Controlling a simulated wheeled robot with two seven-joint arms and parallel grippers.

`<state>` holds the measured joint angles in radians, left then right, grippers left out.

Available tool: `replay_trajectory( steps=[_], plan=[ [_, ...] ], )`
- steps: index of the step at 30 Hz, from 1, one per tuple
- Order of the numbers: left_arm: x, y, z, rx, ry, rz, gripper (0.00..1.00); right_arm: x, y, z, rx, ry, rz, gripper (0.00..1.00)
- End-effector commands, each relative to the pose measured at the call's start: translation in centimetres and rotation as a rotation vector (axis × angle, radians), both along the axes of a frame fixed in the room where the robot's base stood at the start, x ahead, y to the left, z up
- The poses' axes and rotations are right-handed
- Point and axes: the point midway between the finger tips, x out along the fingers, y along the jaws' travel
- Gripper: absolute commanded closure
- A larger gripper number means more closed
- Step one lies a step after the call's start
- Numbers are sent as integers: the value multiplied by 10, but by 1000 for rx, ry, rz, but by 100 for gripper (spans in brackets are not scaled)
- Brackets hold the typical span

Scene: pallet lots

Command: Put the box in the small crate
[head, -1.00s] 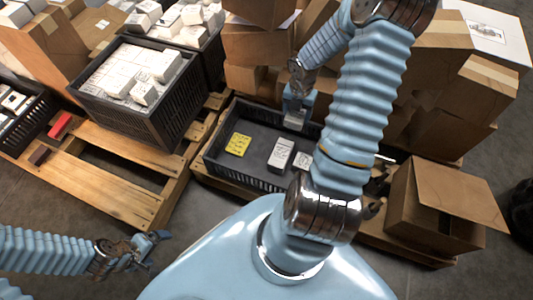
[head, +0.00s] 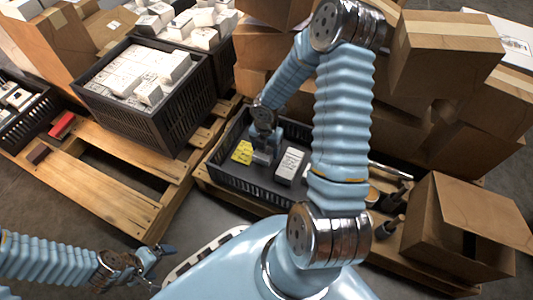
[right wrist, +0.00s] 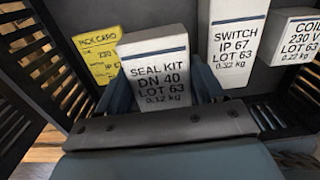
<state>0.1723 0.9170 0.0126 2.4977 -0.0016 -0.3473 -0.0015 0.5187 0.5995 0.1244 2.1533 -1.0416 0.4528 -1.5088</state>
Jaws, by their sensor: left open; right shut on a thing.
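The small black crate (head: 240,184) stands on a pallet in the middle of the head view. My right gripper (head: 264,156) is down inside it, shut on a white box marked SEAL KIT (right wrist: 158,68), which shows between the fingers in the right wrist view. In the head view the gripper mostly hides this box. I cannot tell whether the box touches the crate floor. My left gripper (head: 158,262) is open and empty at the lower left, away from the crates.
A large black crate full of white boxes (head: 165,118) stands on the pallet at left. A red item (head: 61,126) and a brown block (head: 38,153) lie near it. Cardboard boxes (head: 445,50) are stacked behind and right. A COIL box (right wrist: 292,38) is in the small crate.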

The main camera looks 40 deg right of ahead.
Motion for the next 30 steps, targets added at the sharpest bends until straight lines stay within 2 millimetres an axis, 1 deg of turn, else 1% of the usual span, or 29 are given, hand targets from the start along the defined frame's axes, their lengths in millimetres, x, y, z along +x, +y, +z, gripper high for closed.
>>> replay_trajectory(
  steps=[1, 3, 11, 22, 26, 27, 30],
  plan=[
    [0, 0, -9, 0, -1, 0, 6, -1, -1, -15, 0, 4, -3, 71],
    [0, 0, -12, 0, -2, 2, 6, -1, -1, -23, 0, 2, -2, 71],
    [0, 0, -10, 0, -2, 2, 6, -1, -2, -23, 0, 1, -4, 71],
    [1, 0, -19, 2, -3, 2, 6, -1, -2, -35, 0, 1, -3, 71],
    [1, 0, -19, 2, -4, 3, 6, -1, -2, -34, 0, 1, -3, 71],
    [1, 0, -19, 2, -4, 3, 6, -1, -2, -34, 0, 1, -3, 27],
    [1, 0, -19, 2, -4, 3, 6, -1, -2, -34, 0, 1, -3, 12]
  ],
)
